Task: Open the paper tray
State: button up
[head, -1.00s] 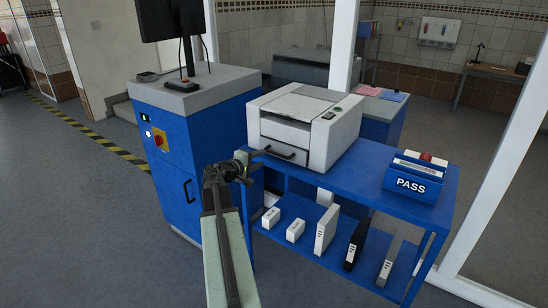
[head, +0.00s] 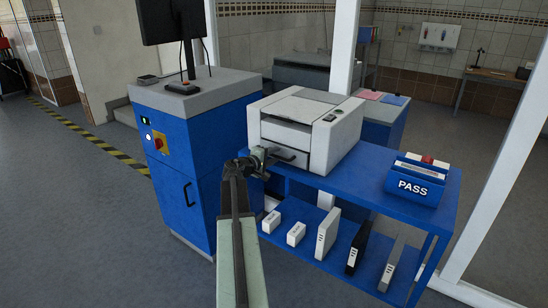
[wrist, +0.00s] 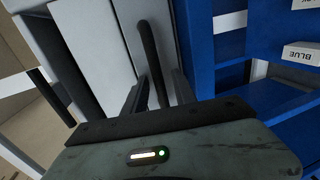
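A white printer (head: 306,125) stands on the left part of the blue table. Its paper tray (head: 270,147) is low on the printer's front and looks shut, partly hidden by my gripper. A black bar handle (head: 287,157) crosses the tray front. My gripper (head: 262,158) is at the left end of this handle. In the wrist view, the handle (wrist: 148,50) reaches down toward the space between my two dark fingers (wrist: 155,95). The fingers are apart, with gaps beside the handle; I cannot tell whether they touch it.
The blue table (head: 365,185) has a lower shelf with several boxes. A blue PASS bin (head: 415,183) stands at its right end. A blue cabinet (head: 185,190) with a grey top is close on the left. The floor in front is clear.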

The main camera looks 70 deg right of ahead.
grip_shut()
dwell(1.2)
